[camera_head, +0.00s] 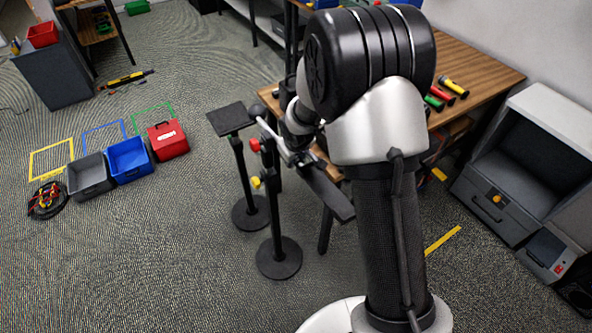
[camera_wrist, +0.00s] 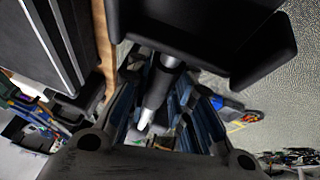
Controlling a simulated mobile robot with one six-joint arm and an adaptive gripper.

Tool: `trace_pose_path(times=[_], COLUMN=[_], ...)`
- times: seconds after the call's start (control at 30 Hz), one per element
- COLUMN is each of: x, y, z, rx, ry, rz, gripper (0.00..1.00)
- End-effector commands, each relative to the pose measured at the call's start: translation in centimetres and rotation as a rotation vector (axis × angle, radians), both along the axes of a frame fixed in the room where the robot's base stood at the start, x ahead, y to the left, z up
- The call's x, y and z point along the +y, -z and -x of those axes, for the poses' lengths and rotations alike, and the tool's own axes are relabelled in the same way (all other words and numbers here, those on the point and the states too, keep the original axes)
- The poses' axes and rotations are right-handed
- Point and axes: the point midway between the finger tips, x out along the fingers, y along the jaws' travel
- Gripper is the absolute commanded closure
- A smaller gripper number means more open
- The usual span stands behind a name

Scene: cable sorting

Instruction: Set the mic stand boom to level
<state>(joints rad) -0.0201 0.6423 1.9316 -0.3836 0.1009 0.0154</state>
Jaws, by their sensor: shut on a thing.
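The mic stand (camera_head: 275,225) stands upright on a round black base, with a red knob and a yellow knob on its pole. Its boom (camera_head: 271,131) slants in the head view, from a dark rounded end at upper left down towards my gripper (camera_head: 301,151). My gripper is partly hidden by my own arm. In the wrist view, a dark and pale rod, apparently the boom (camera_wrist: 160,88), lies between the fingers of my gripper (camera_wrist: 155,110). The gripper is shut on it. The boom's exact tilt and far end are hard to tell.
A second stand with a flat black top (camera_head: 230,118) is just left of the mic stand. A wooden workbench (camera_head: 480,65) is behind my arm. Grey (camera_head: 87,178), blue (camera_head: 129,160) and red (camera_head: 168,140) boxes and a cable coil (camera_head: 47,199) lie left. Front-left floor is clear.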

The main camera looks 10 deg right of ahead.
Motion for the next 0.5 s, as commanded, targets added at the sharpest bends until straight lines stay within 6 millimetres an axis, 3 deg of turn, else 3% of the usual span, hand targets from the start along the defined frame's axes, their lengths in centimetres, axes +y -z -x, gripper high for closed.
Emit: trace_pose_path(times=[0.1, 0.5], x=[-0.03, -0.01], y=[0.98, 1.16], z=[-0.28, -0.61], rx=[-0.036, -0.092], ry=[0.001, 0.000], rz=[-0.012, -0.031], gripper=[1.00, 1.00])
